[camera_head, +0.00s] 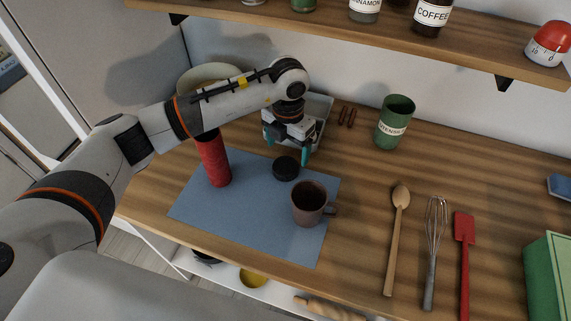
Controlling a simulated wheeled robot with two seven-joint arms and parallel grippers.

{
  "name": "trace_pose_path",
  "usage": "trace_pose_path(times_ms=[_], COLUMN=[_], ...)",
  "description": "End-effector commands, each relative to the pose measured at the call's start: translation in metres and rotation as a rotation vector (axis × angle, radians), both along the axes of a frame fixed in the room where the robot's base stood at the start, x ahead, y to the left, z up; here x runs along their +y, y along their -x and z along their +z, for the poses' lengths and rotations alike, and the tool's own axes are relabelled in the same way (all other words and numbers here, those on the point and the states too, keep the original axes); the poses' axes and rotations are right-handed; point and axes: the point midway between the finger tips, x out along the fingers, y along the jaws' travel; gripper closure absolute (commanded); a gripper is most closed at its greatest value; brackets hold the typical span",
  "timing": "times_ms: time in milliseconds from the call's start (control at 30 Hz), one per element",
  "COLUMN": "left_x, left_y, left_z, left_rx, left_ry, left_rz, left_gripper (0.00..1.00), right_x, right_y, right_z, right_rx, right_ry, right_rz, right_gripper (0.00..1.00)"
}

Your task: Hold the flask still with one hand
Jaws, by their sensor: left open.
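A red cylindrical flask (215,161) stands upright on a blue mat (250,222); its top is hidden behind my left arm. A black round cap (286,168) lies on the mat to its right. My left gripper (286,154) has its fingers pointing down, open and empty, above and behind the cap, to the right of the flask and apart from it. My right gripper does not show.
A brown mug (308,204) stands on the mat. A green canister (394,122), a wooden spoon (397,235), a whisk (434,250), a red spatula (464,262) and a green box (548,278) are to the right. A shelf (300,22) overhangs the back.

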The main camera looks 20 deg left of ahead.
Motion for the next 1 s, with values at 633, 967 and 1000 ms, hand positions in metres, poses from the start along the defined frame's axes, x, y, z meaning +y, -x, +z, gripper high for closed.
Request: trace_pose_path(times_ms=[633,967,1000], left_x=[-0.001,0.0,0.0], left_y=[0.007,0.006,0.006], left_z=[-0.041,-0.054,-0.054], left_rx=[0.004,0.0,0.0], left_ry=[0.001,0.001,0.0], left_rz=[-0.001,-0.002,-0.002], left_gripper=[0.15,0.15,0.15], right_x=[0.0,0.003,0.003], right_y=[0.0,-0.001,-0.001], right_z=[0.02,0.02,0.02], right_rx=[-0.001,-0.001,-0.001], right_ry=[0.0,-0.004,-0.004], right_rz=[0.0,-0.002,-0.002], right_gripper=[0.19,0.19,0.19])
